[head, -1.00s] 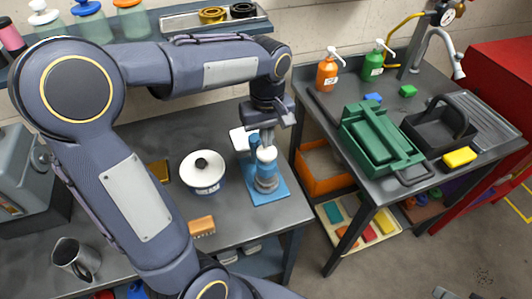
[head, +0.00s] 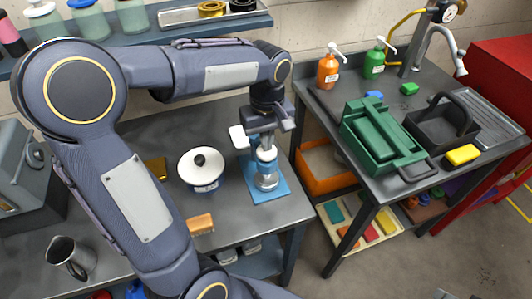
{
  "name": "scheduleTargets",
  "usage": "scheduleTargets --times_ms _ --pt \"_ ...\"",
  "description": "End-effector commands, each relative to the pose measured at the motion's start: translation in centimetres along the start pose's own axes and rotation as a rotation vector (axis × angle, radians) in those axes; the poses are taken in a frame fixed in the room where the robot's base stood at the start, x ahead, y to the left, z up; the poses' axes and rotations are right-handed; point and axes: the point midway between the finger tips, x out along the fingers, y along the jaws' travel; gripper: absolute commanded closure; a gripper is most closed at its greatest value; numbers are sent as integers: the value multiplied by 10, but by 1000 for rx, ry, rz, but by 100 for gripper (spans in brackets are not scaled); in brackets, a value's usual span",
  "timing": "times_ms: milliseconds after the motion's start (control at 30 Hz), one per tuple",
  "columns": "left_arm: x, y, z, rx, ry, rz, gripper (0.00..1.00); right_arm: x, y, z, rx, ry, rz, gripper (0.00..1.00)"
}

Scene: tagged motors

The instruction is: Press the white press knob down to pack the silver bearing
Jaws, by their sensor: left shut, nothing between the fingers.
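The small press stands on a blue base plate (head: 267,191) near the right end of the left workbench. Its white press knob (head: 267,155) sits at the top of the press column. My left gripper (head: 268,144) is shut and points down right at the knob, appearing to touch its top. A silver cylindrical part (head: 267,179) stands below the knob, over the base. I cannot clearly tell the silver bearing apart from the press parts around it. My right gripper cannot be made out.
Left of the press are a white-lidded pot (head: 201,168) and an orange-brown block (head: 201,224). A metal jug (head: 72,258) stands at the bench's lower left. On the right bench are a green crate (head: 372,145) and black caddy (head: 440,130).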

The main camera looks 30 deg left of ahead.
Motion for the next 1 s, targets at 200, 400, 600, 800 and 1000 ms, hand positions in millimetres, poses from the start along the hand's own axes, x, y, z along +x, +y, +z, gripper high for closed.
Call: scheduleTargets --times_ms 200,400,600,800,1000 --pt "0 0 1 1 -3 -3 100 -1 0 0 0 0 0 54" --pt "-10 0 1 1 -3 -4 100 -8 -4 -4 0 0 0 54" --pt "-26 0 1 1 -3 -4 100 -20 -9 -10 0 0 0 54" --pt "-27 0 1 1 -3 -3 100 -20 -9 -10 0 0 0 54" --pt "-27 0 0 0 -2 -3 100 -20 -9 -10 0 0 0 54"
